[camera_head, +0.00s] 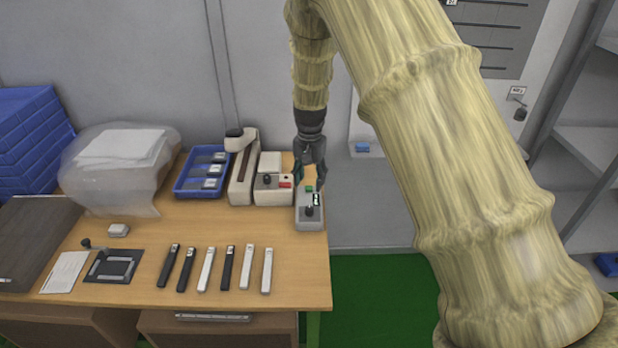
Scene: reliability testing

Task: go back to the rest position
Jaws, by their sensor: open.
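My gripper (309,182) is open and points down at the right end of the wooden table (140,235). Its fingertips are over or beside the back part of a grey box (311,218) with a green button and a black knob. I cannot tell whether the fingers touch the box. Nothing shows between the fingers. My arm, in a yellowish cover, comes in from the right and hides part of the wall and floor.
Beside the gripper stand a beige box with a red switch (273,190) and a tall beige device (243,175). A blue tray (202,171) is further left. Several black and white strips (228,268) lie in front. A shelf (590,130) stands right.

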